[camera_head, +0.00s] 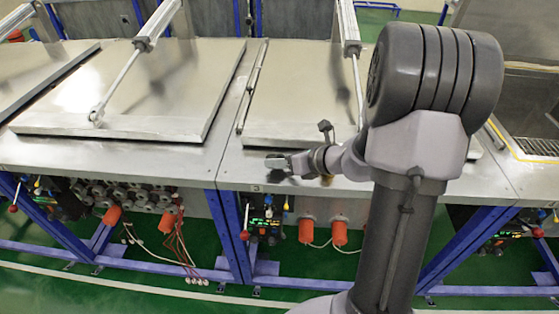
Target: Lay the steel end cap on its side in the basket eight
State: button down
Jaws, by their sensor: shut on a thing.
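My gripper (284,164) is at the left end of my arm, low over the front edge of the steel bench, below the middle lid. It is shut on a small grey metal piece, which I take to be the steel end cap (275,162). The piece is small and partly hidden by the jaws, so its tilt cannot be told. I cannot make out basket eight in this view.
Flat steel lids (150,92) with pneumatic cylinders (158,22) lie shut along the bench (190,166). My arm hides part of the middle lid (300,85). An open bay with a grating (540,147) is at the right. Blue legs (232,235) and orange parts (306,231) are below.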

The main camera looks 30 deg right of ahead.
jog(key=c, duration=0.9)
grip_release()
jog(key=shift+o, duration=0.2)
jog(key=p+v, duration=0.6)
jog(key=v, duration=1.1)
jog(key=shift+r, duration=0.2)
jog(key=shift+s, duration=0.1)
